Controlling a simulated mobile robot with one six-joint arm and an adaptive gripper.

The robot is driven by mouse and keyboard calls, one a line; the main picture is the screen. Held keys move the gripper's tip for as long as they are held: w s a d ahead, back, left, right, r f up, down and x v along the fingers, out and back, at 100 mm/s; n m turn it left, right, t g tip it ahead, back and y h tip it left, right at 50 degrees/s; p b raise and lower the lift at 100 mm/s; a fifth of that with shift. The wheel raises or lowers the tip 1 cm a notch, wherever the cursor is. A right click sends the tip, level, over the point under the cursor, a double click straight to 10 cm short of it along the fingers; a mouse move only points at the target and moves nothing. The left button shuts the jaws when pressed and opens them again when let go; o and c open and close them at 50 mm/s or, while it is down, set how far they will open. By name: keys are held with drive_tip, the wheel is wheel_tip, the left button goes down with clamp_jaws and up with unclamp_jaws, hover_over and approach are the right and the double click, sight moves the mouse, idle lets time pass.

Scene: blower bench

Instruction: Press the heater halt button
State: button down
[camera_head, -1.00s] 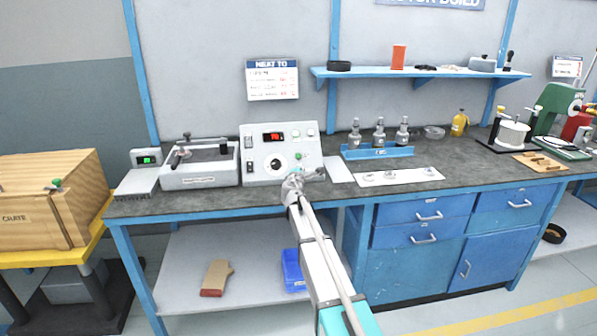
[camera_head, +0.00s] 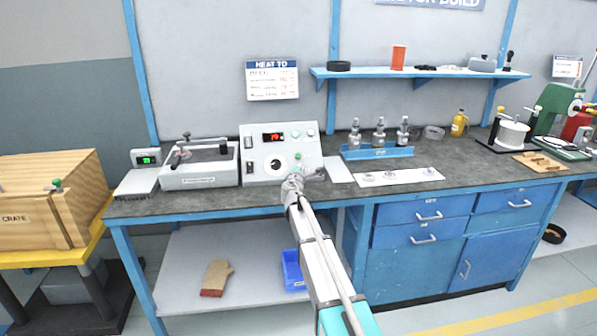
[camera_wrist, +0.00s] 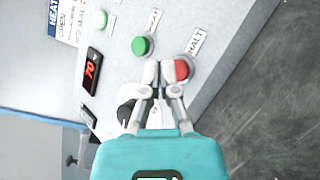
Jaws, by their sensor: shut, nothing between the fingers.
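The heater box (camera_head: 250,172) is a pale grey sloped panel on the bench with a red-lit display, a large round knob and several buttons. In the wrist view, a red button (camera_wrist: 182,69) beside a label reading HALT (camera_wrist: 197,41) is on the panel (camera_wrist: 120,60). My gripper (camera_wrist: 160,76) is shut and empty. Its fingertips are right by the red button, and the right one overlaps its edge. I cannot tell whether they touch it. In the head view, my gripper (camera_head: 312,175) is at the panel's lower right, and the red button cannot be made out.
A green button (camera_wrist: 141,46) is up and left of the fingertips, with a paler one (camera_wrist: 100,19) beyond it. A clamp fixture (camera_head: 200,174) stands left of the box. A white mat (camera_head: 405,177) with small parts lies to the right.

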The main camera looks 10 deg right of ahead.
drive_tip(key=shift+w+f+b, duration=0.55)
drive_tip(key=shift+w, duration=0.05)
idle(1.1)
drive_tip(key=shift+s+r, duration=0.1)
drive_tip(key=shift+r, duration=0.05)
drive_tip(key=shift+s+r+p, duration=0.45)
drive_tip(key=shift+s+p, duration=0.05)
drive_tip(key=shift+p, duration=0.1)
idle(0.4)
drive_tip(key=s+r+p, duration=0.3)
drive_tip(key=shift+s+r, duration=0.25)
idle(0.4)
idle(0.5)
